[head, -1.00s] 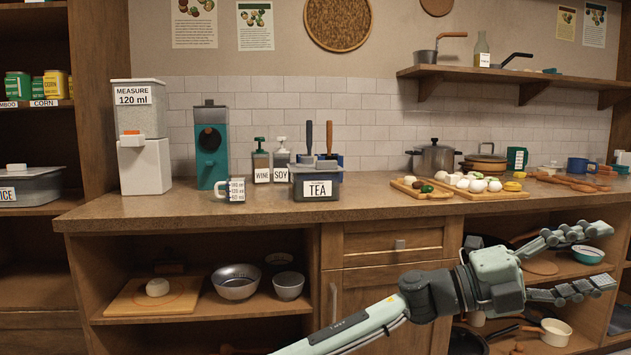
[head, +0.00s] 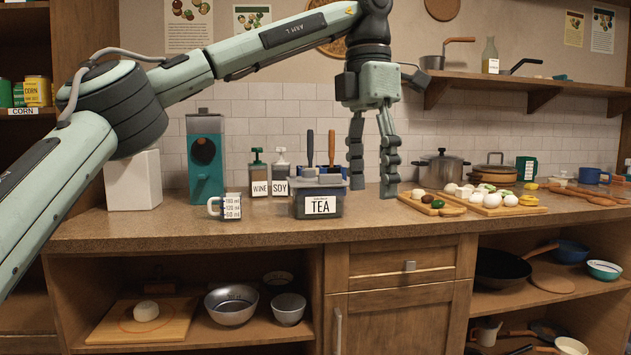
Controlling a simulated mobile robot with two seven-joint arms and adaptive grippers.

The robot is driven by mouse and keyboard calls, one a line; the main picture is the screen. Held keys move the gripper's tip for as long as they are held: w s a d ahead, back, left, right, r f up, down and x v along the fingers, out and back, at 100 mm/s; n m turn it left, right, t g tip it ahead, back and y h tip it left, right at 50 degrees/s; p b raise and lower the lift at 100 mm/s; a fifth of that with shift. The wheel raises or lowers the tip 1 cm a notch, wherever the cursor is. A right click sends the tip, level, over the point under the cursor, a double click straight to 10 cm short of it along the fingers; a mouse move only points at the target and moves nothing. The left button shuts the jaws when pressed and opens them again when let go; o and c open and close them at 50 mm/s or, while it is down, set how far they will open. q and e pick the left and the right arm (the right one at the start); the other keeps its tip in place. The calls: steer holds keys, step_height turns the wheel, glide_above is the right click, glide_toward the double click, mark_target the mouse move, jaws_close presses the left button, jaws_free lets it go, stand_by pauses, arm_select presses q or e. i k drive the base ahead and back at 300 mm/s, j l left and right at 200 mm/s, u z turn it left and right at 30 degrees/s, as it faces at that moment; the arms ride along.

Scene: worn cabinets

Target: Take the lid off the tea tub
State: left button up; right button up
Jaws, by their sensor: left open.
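My right gripper does not show.
Cutting boards (head: 433,204) with vegetables lie to the right. The counter front (head: 375,215) is bare.

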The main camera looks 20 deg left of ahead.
mark_target(322, 180)
steer(key=i+j, duration=1.4)
